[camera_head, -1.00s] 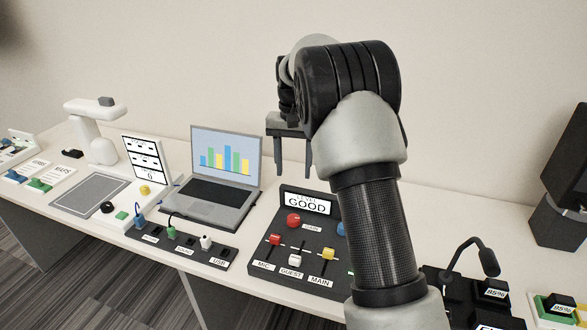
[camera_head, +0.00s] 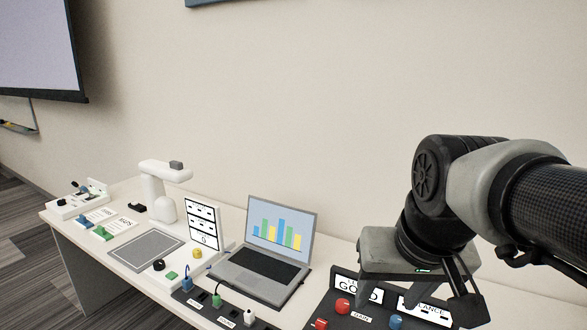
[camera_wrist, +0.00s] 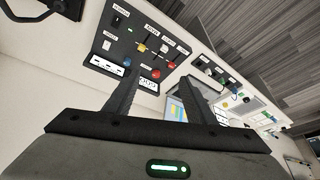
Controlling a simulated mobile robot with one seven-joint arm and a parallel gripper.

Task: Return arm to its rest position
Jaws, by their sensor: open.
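My gripper (camera_head: 428,296) is at the right of the head view, at the end of my raised arm. It hangs above the dark audio mixer panel (camera_head: 375,299) and hides part of it. In the wrist view its two fingers stand apart with nothing between them, and the mixer panel (camera_wrist: 166,52) lies beyond the fingertips.
The long white table (camera_head: 117,262) runs along the wall. An open laptop (camera_head: 262,262), a dark plug strip (camera_head: 222,308) and a white document camera (camera_head: 163,190) stand left of my gripper. The wall space above the laptop is clear.

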